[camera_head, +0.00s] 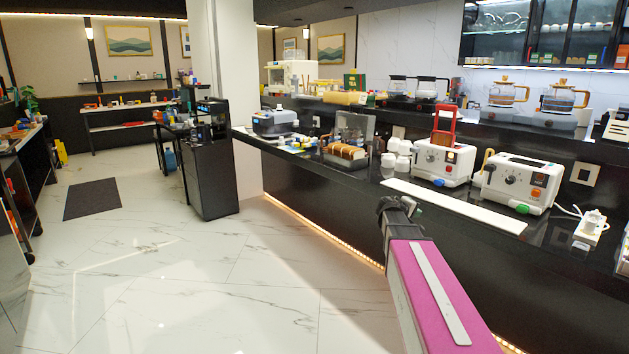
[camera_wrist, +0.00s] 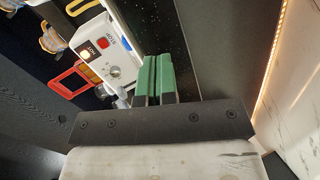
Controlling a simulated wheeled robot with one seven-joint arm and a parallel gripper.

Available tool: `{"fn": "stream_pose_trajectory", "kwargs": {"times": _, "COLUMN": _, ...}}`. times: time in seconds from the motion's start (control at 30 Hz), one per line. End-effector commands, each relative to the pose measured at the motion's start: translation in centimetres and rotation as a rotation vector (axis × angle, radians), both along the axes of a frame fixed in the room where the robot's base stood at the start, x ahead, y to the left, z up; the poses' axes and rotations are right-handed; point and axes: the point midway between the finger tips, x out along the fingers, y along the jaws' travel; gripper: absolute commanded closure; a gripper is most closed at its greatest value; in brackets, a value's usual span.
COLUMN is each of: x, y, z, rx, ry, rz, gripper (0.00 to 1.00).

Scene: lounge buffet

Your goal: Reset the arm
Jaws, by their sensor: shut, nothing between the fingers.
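My arm reaches up from the bottom right of the head view, its magenta link in front of the counter. My gripper (camera_head: 416,210) is at the far end of it, beside the counter's front edge and apart from the white toasters. In the wrist view its green fingers (camera_wrist: 155,78) are pressed together with nothing between them. A white toaster (camera_head: 443,162) with a red frame (camera_head: 444,124) stands on the counter beyond the gripper; the toaster also shows tilted in the wrist view (camera_wrist: 118,66).
The black counter (camera_head: 310,198) runs along the right side. A long white board (camera_head: 455,205) lies near its edge. A second toaster (camera_head: 520,184), white jars (camera_head: 398,156) and a bread rack (camera_head: 346,152) stand on it. A black cabinet (camera_head: 210,178) stands farther back.

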Motion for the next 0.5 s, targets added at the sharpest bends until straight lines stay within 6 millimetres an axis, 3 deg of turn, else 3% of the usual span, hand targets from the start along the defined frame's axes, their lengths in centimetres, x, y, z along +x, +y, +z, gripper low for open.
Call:
{"fn": "stream_pose_trajectory", "kwargs": {"times": 0.27, "x": -9.2, "y": 5.1, "z": -10.4, "rx": 0.401, "ry": 0.121, "rz": -0.122, "gripper": 1.0}}
{"fn": "stream_pose_trajectory", "kwargs": {"times": 0.5, "x": -18.8, "y": 12.4, "z": -18.3, "rx": 0.81, "ry": 0.29, "rz": -0.251, "gripper": 1.0}}
